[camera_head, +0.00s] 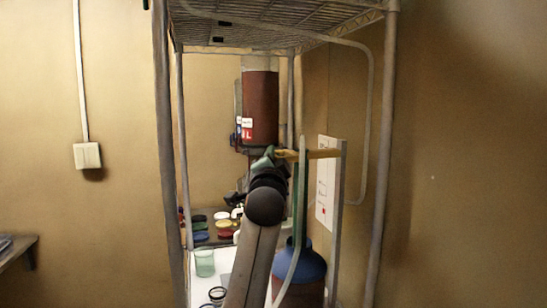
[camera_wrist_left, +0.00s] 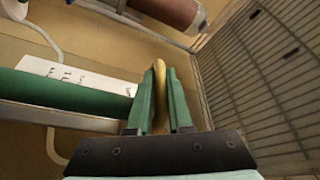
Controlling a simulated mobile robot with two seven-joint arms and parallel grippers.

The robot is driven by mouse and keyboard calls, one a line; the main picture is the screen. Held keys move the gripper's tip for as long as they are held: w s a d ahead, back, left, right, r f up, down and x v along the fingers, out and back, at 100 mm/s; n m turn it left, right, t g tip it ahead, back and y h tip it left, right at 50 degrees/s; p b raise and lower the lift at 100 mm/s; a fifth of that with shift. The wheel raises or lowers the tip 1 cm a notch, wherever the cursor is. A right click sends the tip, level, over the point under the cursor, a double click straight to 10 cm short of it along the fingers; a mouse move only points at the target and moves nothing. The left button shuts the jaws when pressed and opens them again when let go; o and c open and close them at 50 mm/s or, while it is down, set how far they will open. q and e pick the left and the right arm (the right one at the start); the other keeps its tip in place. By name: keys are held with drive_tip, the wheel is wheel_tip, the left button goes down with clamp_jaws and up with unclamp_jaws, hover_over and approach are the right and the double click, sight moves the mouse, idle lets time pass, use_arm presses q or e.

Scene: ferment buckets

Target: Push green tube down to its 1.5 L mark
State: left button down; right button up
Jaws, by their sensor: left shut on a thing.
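The green tube (camera_head: 300,200) stands upright above a blue-topped bucket (camera_head: 301,266) in the head view. In the left wrist view the green tube (camera_wrist_left: 60,92) crosses the left side, beside a white plate (camera_wrist_left: 85,72) with small marks. I cannot read which mark is 1.5 L. A yellow handle (camera_head: 325,154) sticks out near the tube's top. My left gripper (camera_head: 272,157) is at the handle's left end. In the wrist view its green fingers (camera_wrist_left: 160,98) are shut on the yellow handle (camera_wrist_left: 159,75). My left arm hides part of the bucket.
A wire shelf (camera_head: 280,15) is overhead, with metal posts (camera_head: 378,160) around the work area. A red-brown cylinder (camera_head: 260,105) stands behind my gripper. Coloured lids (camera_head: 201,226) and a green cup (camera_head: 204,263) sit lower left. The wall at right is bare.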

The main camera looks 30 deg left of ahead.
use_arm(q)
wheel_tip(320, 180, down, 11)
drive_tip(key=b, duration=0.4)
drive_tip(key=shift+b, duration=0.3)
drive_tip(key=shift+r, duration=0.15)
drive_tip(key=c, duration=0.9)
unclamp_jaws()
drive_tip(key=shift+c, duration=0.2)
drive_tip(key=shift+o, duration=0.5)
drive_tip(key=b+v, duration=0.2)
drive_tip(key=v, duration=1)
drive_tip(key=shift+s+d, duration=0.15)
drive_tip(key=shift+s, duration=0.05)
